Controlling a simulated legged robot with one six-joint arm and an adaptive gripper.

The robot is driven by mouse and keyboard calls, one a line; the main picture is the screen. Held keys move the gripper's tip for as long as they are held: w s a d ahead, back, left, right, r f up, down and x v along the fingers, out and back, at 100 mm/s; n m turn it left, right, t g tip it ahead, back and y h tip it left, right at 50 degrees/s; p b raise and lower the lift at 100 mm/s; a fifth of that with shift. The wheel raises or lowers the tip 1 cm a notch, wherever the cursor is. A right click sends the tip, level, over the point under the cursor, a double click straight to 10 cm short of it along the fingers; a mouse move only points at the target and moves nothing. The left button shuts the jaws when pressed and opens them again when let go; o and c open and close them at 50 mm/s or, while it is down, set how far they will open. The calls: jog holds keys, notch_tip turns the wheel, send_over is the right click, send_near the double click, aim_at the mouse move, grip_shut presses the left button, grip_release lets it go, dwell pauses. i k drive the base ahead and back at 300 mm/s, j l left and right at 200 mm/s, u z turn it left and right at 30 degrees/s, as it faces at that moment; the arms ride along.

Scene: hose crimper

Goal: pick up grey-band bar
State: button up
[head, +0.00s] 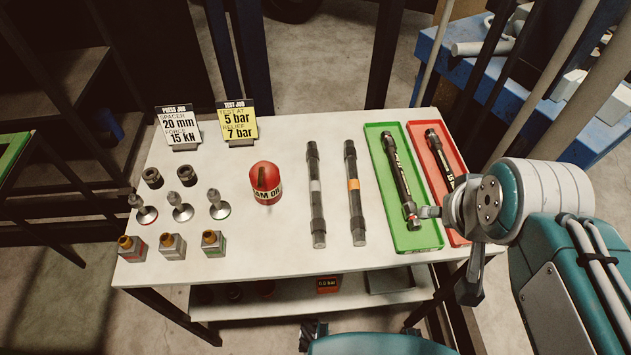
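The grey-band bar (317,215) is a dark bar with a light grey band near its middle. It lies on the white table, nearly lengthwise in the picture, left of a similar bar with an orange band (354,184). My gripper (449,255) is at the right, by the front end of the green tray, well away from the grey-band bar. Its two fingers look spread apart, one pointing left and one down, with nothing seen between them. The left finger overlaps the tray area in the picture; I cannot tell if it touches anything.
A green tray (420,240) and a red tray (455,239) each hold a dark hose. A red-topped can (265,183) stands left of the bars. Several small fittings and two sign cards (178,127) are farther left. The table (285,255) is bare in front of the bars.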

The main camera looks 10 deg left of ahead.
aim_at(318, 227)
jog(key=j+z, duration=0.1)
jog(key=j, duration=0.55)
jog(key=k+j+z, duration=0.1)
jog(key=j, duration=0.55)
